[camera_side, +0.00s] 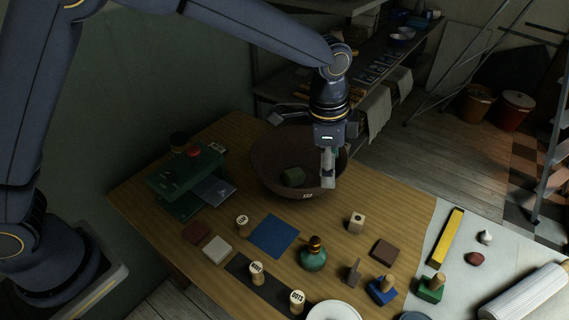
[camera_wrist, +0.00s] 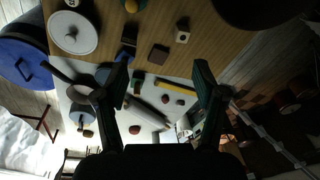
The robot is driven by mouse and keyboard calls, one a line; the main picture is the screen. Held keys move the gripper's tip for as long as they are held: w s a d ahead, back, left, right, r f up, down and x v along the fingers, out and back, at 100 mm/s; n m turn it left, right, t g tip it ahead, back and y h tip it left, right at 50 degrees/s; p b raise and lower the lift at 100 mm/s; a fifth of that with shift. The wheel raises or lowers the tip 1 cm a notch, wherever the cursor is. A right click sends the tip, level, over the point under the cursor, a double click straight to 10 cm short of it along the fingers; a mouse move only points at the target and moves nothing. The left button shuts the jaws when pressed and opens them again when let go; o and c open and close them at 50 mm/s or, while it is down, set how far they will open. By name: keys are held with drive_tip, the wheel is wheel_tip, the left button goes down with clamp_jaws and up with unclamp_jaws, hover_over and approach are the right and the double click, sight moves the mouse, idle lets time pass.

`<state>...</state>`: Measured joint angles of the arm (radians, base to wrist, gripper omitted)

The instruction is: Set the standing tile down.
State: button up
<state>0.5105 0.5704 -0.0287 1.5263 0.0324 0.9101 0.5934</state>
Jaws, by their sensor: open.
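A small grey-brown upright piece (camera_side: 354,271), which looks like the standing tile, is on the wooden table left of the blue-based stamp. It is small and dark, so its exact tilt is hard to tell. A flat brown square tile (camera_side: 385,251) lies behind it to the right; it also shows in the wrist view (camera_wrist: 158,54). My gripper (camera_side: 300,150) is open and empty, high by the big brown bowl and well away from the upright piece. In the wrist view its two fingers (camera_wrist: 160,72) are spread apart with nothing held between them.
A rolling pin (camera_side: 525,295) and yellow bar (camera_side: 452,237) lie right.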

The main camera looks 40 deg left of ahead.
drive_tip(key=s+a+r+n+t, duration=0.1)
drive_tip(key=s+a+r+n, duration=0.3)
drive_tip(key=a+r, duration=0.55)
drive_tip(key=s+a+r+n+t, duration=0.2)
drive_tip(key=s+a+n, duration=0.7)
drive_tip(key=s+a, duration=0.6)
drive_tip(key=s+t, duration=0.1)
drive_tip(key=s, duration=0.3)
drive_tip(key=shift+a+r+y, duration=0.25)
drive_tip(key=shift+r+y, duration=0.1)
drive_tip(key=shift+y, duration=0.05)
